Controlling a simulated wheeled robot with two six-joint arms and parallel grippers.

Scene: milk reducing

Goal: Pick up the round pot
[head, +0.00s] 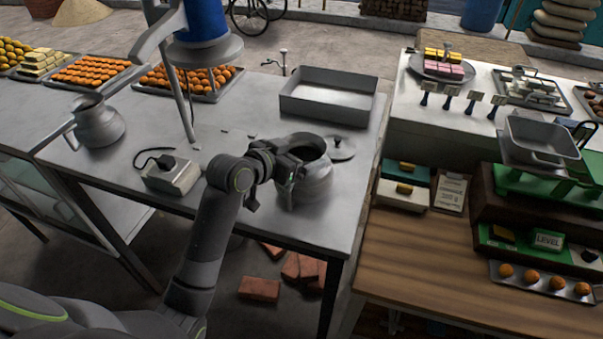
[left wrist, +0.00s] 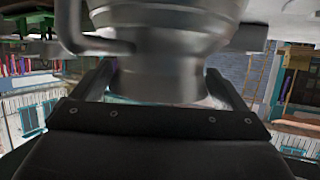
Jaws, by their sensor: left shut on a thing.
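A round grey metal pot (head: 314,186) with an open, dark mouth is at the right front part of the steel table. My left gripper (head: 290,168) is at its left side, near the rim, and is shut on it. In the left wrist view the pot (left wrist: 168,50) fills the middle, with a finger on either side and a bar-like handle to the left. I cannot tell whether its base touches the table. My right gripper is not in view.
A flat round lid (head: 340,148) lies just behind the pot. An empty rectangular metal tray (head: 328,108) stands farther back. A grey burner box (head: 173,176) and a metal jug (head: 98,124) are to the left. A wooden counter (head: 420,265) is at right.

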